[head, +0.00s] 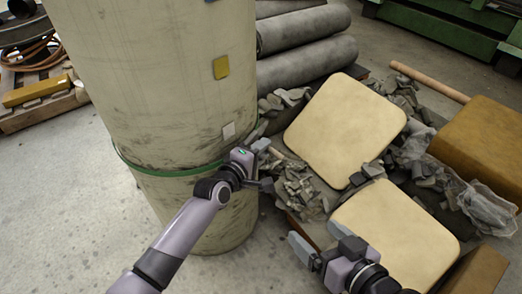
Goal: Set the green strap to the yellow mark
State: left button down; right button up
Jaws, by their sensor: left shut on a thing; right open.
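A green strap (165,173) runs around the lower part of a tall, upright, stained cream roll (160,90). The yellow mark (221,67) is a small patch higher up on the roll's right side, well above the strap. My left gripper (264,166) is at the roll's right side, at the strap's height, shut on the green strap; its fingers and wrist hide the strap's right end. My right gripper (320,238) is open and empty at the lower middle, over the debris beside the cream cushions.
Cream cushions (345,130), grey rubble (300,190) and a brown block (485,145) crowd the right. Grey rolls (305,65) lie behind. A pallet (40,105) stands at left; the floor at lower left is clear.

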jog(key=s+d+g+h+p, duration=0.1)
jog(key=s+d+h+p, duration=0.3)
jog(key=d+p, duration=0.6)
pick_arm(q)
notch_tip(320, 180, up, 24)
jog(key=p, duration=1.2)
pick_arm(e)
notch_tip(320, 180, up, 9)
jog(key=a, duration=0.1)
jog(key=shift+r, duration=0.2)
pick_arm(q)
jog(key=c, duration=1.1)
grip_release()
jog(key=shift+o, duration=0.2)
pick_arm(e)
jog(key=shift+a, duration=0.1)
pick_arm(q)
jog(key=shift+s+a, duration=0.1)
pick_arm(e)
jog(key=shift+r, duration=0.15)
